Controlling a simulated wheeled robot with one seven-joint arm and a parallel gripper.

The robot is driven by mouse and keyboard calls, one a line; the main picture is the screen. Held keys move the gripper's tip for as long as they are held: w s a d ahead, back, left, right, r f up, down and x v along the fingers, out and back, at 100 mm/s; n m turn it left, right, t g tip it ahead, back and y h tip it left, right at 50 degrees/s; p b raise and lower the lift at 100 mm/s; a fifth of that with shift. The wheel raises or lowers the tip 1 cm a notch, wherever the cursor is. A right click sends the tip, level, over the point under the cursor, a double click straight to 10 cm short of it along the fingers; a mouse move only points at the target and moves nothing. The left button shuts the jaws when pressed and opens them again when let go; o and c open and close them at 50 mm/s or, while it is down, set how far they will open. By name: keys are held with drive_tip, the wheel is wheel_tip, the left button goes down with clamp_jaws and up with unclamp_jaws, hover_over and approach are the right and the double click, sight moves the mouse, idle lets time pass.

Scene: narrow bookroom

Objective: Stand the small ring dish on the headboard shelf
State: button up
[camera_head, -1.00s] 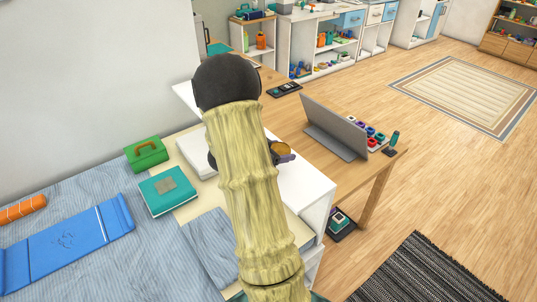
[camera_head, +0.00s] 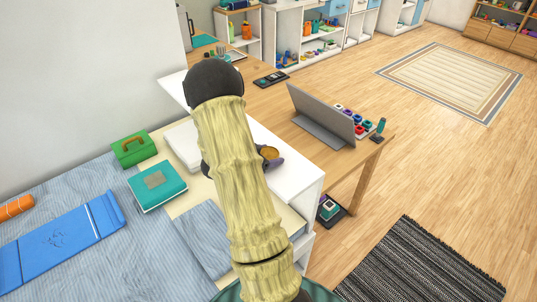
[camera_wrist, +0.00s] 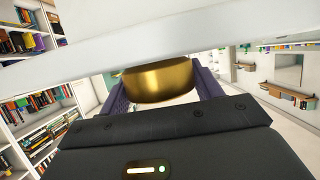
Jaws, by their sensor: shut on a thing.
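The small ring dish (camera_head: 271,153) is round and gold-brown. It shows at the right of my arm, over the white headboard shelf (camera_head: 292,177) beside the bed. In the wrist view the dish (camera_wrist: 160,82) sits between the two dark purple fingers of my gripper (camera_wrist: 161,92), which is shut on it. A white board edge (camera_wrist: 200,28) crosses the wrist view and hides the dish's upper part. In the head view one finger of my gripper (camera_head: 272,163) shows; my arm hides the rest. I cannot tell whether the dish touches the shelf.
A white box-like thing (camera_head: 183,146) lies left of my arm. A teal book (camera_head: 157,185) and a green case (camera_head: 133,149) are on the bed side. A desk with a grey screen (camera_head: 322,115) stands behind. The shelf's right part is clear.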

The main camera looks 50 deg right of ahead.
drive_tip(key=shift+f, duration=0.15)
drive_tip(key=o, duration=1.1)
drive_tip(key=shift+r, duration=0.2)
drive_tip(key=b+v, duration=0.1)
drive_tip(key=v, duration=1.1)
drive_tip(key=shift+b, duration=0.3)
drive_tip(key=shift+w, duration=0.15)
